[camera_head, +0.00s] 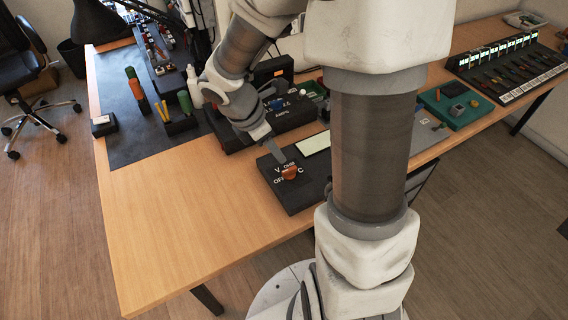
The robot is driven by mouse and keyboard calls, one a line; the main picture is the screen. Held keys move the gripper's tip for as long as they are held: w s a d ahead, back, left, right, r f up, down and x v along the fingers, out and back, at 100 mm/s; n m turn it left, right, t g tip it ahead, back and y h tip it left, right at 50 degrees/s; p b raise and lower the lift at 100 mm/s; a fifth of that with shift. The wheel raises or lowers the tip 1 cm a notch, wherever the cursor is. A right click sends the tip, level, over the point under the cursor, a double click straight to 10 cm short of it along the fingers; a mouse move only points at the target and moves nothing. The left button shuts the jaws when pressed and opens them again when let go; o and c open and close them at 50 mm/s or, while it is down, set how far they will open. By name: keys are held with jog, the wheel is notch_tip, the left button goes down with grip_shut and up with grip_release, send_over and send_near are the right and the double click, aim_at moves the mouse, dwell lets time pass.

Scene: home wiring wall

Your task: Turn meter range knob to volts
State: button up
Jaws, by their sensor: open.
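The meter (309,196) is a flat dark box on the wooden table, with a pale blank-looking display strip (314,143) along its far right part. Its range knob (290,173) is orange and sits among white labels: V at the left, OHM at the top, OFF at the lower left and C at the right. The knob is too small to tell which label it points at. My gripper (277,156) is open, reaching down from the upper left just above and behind the knob. Whether a finger touches the knob cannot be told.
A dark box with coloured terminals (290,112) stands behind the meter. Screwdrivers and holders (160,112) sit on a dark mat (118,82) at the left. A green device (455,103) and a rack (508,70) stand at the right. The table's front left (165,230) is clear.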

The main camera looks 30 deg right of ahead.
aim_at(289, 169)
jog(key=b+x, duration=0.3)
jog(key=x, duration=0.6)
jog(key=shift+f, duration=0.25)
grip_shut()
